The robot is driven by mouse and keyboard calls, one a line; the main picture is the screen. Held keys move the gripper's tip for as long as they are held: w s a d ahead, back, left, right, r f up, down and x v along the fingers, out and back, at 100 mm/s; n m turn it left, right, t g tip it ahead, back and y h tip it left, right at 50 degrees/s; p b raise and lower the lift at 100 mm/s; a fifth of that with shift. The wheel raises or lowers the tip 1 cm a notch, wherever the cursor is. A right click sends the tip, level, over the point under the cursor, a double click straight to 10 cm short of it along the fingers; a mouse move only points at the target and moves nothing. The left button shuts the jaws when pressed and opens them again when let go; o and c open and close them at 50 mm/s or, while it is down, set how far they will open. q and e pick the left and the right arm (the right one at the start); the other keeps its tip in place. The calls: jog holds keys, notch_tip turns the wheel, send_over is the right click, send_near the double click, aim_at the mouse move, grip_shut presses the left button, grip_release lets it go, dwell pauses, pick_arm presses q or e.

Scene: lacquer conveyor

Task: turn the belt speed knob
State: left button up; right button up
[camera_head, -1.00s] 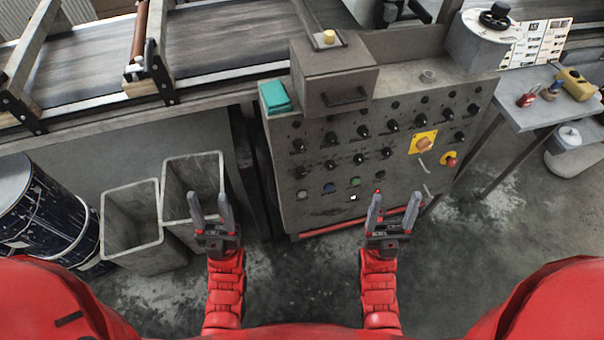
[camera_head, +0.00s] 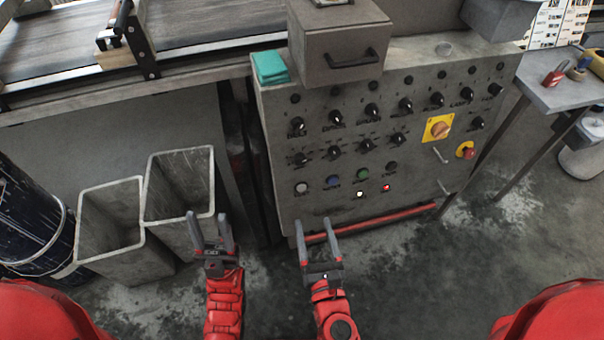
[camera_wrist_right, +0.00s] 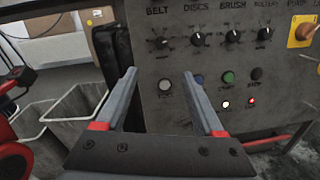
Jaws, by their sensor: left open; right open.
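The belt speed knob (camera_head: 301,159) is a black dial at the left end of the lower knob row on the grey control panel (camera_head: 290,215). In the right wrist view, the knob (camera_wrist_right: 159,42) sits under the label "BELT", above and beyond my fingertips. My right gripper (camera_head: 314,226) is open and empty, in front of the panel's lower left part and apart from the knob. Its two fingers (camera_wrist_right: 159,76) also show in the wrist view, with a white button between them. My left gripper (camera_head: 208,217) is open and empty, in front of the grey bins.
Other black knobs (camera_head: 333,152) stand close to the right. Below are coloured buttons (camera_head: 333,180); at right are a yellow-backed switch (camera_head: 440,128) and a red stop button (camera_head: 465,150). Two grey bins (camera_head: 110,240) stand at left. A teal cloth (camera_head: 270,67) lies on the panel's top edge.

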jog(key=w, duration=0.1)
jog(key=p, duration=0.4)
send_near(301, 163)
jog(key=w, duration=0.3)
jog(key=w+a, duration=0.1)
jog(key=w, duration=0.2)
jog(key=shift+w+a+r+p, duration=0.15)
jog(key=shift+w+a+p, duration=0.1)
jog(key=shift+p, duration=0.1)
jog(key=shift+w, duration=0.7)
jog(key=shift+c, duration=0.3)
grip_shut()
